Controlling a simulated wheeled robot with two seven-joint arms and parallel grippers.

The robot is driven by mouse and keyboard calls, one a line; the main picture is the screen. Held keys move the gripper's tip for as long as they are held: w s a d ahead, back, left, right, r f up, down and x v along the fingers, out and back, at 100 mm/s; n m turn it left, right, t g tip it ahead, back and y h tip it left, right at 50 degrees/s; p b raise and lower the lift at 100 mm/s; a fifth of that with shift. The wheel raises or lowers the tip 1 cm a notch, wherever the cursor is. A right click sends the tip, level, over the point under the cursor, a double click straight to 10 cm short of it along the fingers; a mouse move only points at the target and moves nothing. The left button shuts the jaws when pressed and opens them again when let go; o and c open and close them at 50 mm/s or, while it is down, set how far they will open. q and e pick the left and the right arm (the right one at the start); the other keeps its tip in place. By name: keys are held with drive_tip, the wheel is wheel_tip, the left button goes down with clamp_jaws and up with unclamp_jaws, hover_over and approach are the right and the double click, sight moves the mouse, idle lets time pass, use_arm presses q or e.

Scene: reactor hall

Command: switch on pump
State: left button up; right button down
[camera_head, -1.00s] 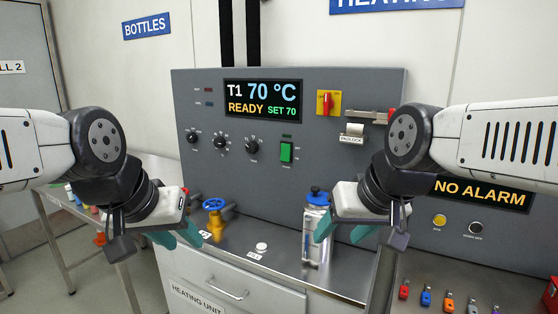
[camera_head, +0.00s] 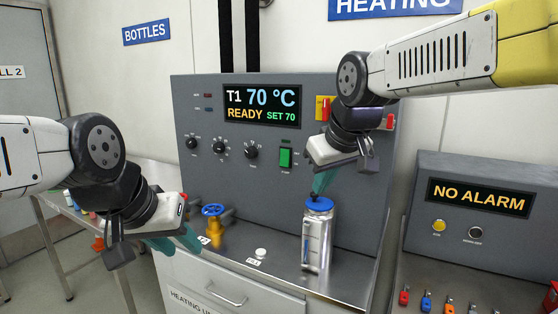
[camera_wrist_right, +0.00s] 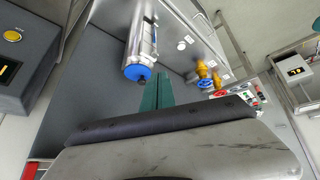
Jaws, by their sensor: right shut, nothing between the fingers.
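The green rocker switch (camera_head: 286,157) sits on the grey heating panel (camera_head: 225,165), right of the black knobs, with small lettering below it that I cannot read. My right gripper (camera_head: 319,186) is shut and empty, its teal fingers pointing down in front of the panel, to the right of and lower than the switch. In the right wrist view its fingers (camera_wrist_right: 157,92) lie side by side. My left gripper (camera_head: 175,242) is open and empty near the bench's left front edge. The display (camera_head: 261,105) reads T1 70 °C, READY, SET 70.
A steel bottle with a blue cap (camera_head: 317,235) stands on the bench just below my right fingers; it also shows in the right wrist view (camera_wrist_right: 141,45). A blue-wheeled valve (camera_head: 214,212) and a white knob (camera_head: 261,253) are to its left. The NO ALARM box (camera_head: 478,195) is right.

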sight(284, 158)
drive_tip(key=w+a+r+n, duration=0.2)
drive_tip(key=w+a+n, duration=0.1)
drive_tip(key=w, duration=0.5)
drive_tip(key=w+a+r+n, duration=0.3)
drive_tip(key=w+a, duration=0.1)
drive_tip(key=w, duration=0.4)
drive_tip(key=shift+w+a+r+t+h, duration=0.2)
drive_tip(key=shift+w+t+h, duration=0.1)
drive_tip(key=shift+w, duration=0.1)
drive_tip(key=shift+f, duration=0.1)
drive_tip(key=w+d+f, duration=0.1)
drive_tip(key=w+f, duration=0.7)
drive_tip(key=w, duration=0.1)
drive_tip(key=shift+d+f, duration=0.2)
drive_tip(key=shift+f, duration=0.1)
